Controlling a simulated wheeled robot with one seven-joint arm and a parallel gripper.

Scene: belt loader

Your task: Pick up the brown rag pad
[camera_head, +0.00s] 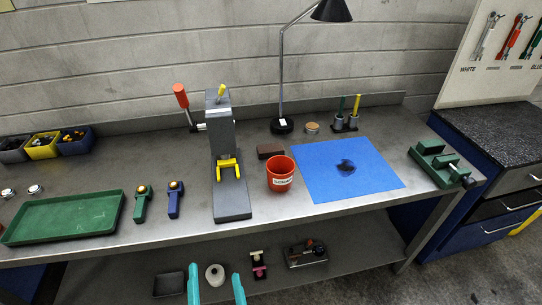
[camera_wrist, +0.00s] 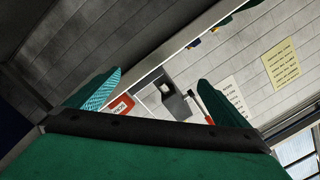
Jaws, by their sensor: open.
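A small dark brown block-like pad (camera_head: 270,151), which looks like the rag pad, lies on the steel workbench (camera_head: 110,160), just behind the red cup (camera_head: 281,175) and right of the grey press (camera_head: 222,150). The cup stands close in front of it. My gripper (camera_head: 216,286) shows two teal fingertips at the bottom of the head view, in front of the bench and well apart from the pad. In the wrist view my gripper (camera_wrist: 157,96) is open and empty, tilted towards the wall. I cannot make out the pad in the wrist view.
A blue mat (camera_head: 330,185) with a dark patch lies right of the cup. A black lamp (camera_head: 282,125) stands behind. A green tray (camera_head: 65,217) and two handheld tools (camera_head: 142,203) are at left. A green vise-like block (camera_head: 440,163) sits at right. A lower shelf (camera_head: 350,245) holds several items.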

